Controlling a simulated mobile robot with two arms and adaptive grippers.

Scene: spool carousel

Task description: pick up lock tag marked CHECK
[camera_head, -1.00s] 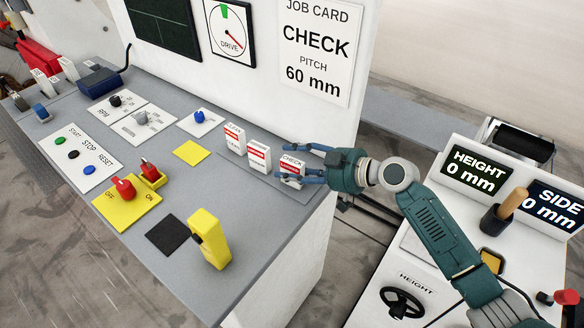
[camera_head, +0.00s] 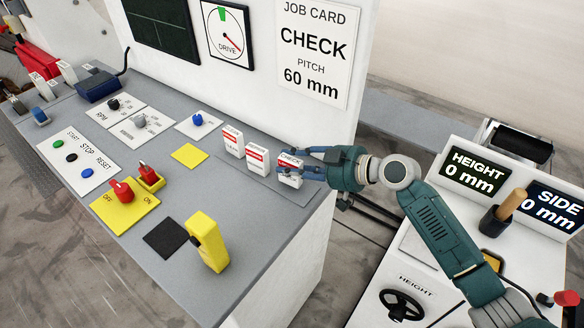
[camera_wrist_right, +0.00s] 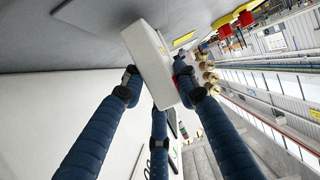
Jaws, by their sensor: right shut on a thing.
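The lock tag marked CHECK (camera_head: 290,168) is a white block with a red band, the rightmost of three similar tags on the grey panel top. My right gripper (camera_head: 305,166) reaches it from the right and is shut on it. In the right wrist view the white tag (camera_wrist_right: 149,62) lies between the blue fingers (camera_wrist_right: 160,90), with its lettering turned away. I cannot tell whether the tag is clear of the panel. My left gripper is not in view.
Two other tags, one in the middle (camera_head: 257,158) and one at the left (camera_head: 233,141), stand close beside it. A yellow block (camera_head: 208,242) stands near the front edge. The white panel wall with the job card (camera_head: 315,50) rises behind. A yellow square (camera_head: 189,155) lies flat.

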